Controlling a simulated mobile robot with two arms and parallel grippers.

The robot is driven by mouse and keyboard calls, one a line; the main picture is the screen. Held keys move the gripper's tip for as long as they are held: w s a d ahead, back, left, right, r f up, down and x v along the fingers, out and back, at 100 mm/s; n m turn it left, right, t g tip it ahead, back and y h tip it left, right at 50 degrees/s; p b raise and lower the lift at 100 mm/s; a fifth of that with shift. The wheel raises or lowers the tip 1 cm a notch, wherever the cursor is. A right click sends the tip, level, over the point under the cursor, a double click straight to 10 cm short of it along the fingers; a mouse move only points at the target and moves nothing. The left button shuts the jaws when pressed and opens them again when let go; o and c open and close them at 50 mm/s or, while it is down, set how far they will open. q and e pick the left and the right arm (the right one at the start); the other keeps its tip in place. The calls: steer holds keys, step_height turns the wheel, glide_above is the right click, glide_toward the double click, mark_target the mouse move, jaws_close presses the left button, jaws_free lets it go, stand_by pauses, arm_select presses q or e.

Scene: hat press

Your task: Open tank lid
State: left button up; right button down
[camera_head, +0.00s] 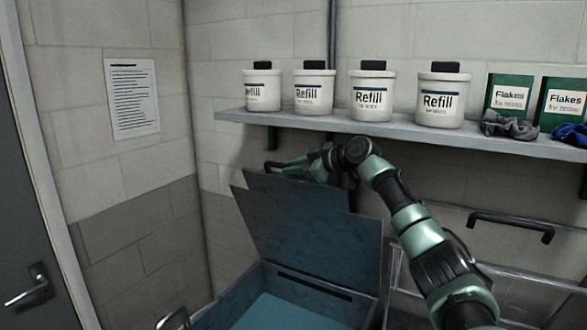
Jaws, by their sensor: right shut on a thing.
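The tank (215,314) is a blue-grey box at the bottom centre, with a light blue inside showing. Its lid (310,230) is a blue-grey panel raised steeply, leaning back toward the wall, so the tank's mouth is uncovered. My right gripper (275,168) is at the lid's upper edge, shut on the lid; the exact contact is small and partly hidden behind the edge. My right arm comes in from the lower right and bends over the lid's right side. My left gripper is not in view.
A grey shelf (400,135) above the lid holds several white Refill tubs (372,92), green Flakes boxes (508,97) and cloths (510,127). A metal frame with a black handle (510,222) is at right. A grey door (30,200) is at far left.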

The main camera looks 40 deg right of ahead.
steer(key=shift+f, duration=0.2)
steer(key=c, duration=1.4)
jaws_free()
steer(key=shift+d, duration=0.1)
steer(key=shift+o, duration=0.2)
steer(key=shift+d, duration=0.1)
steer(key=shift+w, duration=0.1)
steer(key=shift+s, duration=0.35)
steer(key=s+d+b, duration=0.3)
steer(key=s+b, duration=0.5)
steer(key=s, duration=0.5)
steer(key=shift+s+r+b, duration=0.3)
steer(key=shift+s+r, duration=0.1)
steer(key=shift+r, duration=0.05)
